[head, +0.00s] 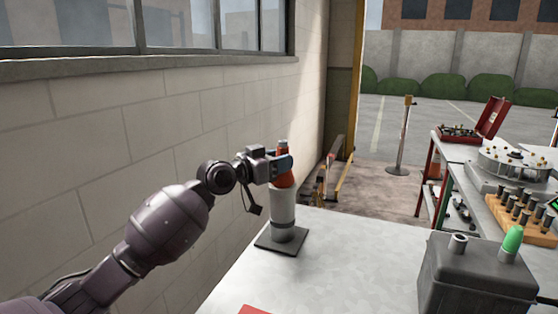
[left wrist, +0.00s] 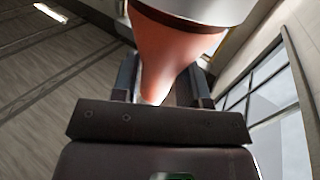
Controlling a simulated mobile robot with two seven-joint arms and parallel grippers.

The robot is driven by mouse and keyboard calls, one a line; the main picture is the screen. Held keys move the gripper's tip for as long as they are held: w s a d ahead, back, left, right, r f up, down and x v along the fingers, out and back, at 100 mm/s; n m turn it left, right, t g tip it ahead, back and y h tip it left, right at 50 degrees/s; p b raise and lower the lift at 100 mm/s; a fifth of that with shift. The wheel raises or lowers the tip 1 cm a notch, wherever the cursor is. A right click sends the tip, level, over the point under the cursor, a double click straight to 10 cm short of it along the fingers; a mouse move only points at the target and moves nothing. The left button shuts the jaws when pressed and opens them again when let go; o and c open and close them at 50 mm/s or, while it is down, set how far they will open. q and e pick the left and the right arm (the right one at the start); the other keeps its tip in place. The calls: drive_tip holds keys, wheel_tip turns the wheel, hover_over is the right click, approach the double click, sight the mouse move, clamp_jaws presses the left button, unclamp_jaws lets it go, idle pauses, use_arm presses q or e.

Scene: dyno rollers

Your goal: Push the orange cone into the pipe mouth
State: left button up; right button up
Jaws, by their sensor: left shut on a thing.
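The orange cone (head: 284,181) stands narrow end up at the top of a pale grey upright pipe (head: 283,209). The pipe stands on a dark square base plate (head: 281,239) on the table. My left gripper (head: 284,164) reaches in from the left and is shut on the cone's upper part. In the left wrist view the cone (left wrist: 172,50) lies between the two fingers, and its wide end meets the pale pipe rim (left wrist: 205,8). How deep the cone sits in the pipe mouth is hidden. My right gripper is not in view.
The pale table (head: 330,250) has clear room right of the pipe. A block wall (head: 100,150) runs close along the left. A red toolbox (head: 492,118) sits on a farther bench.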

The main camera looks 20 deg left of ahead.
use_arm(q)
drive_tip(key=shift+f, duration=0.3)
drive_tip(key=o, duration=1)
drive_tip(key=v, duration=1.1)
drive_tip(key=shift+p, duration=0.3)
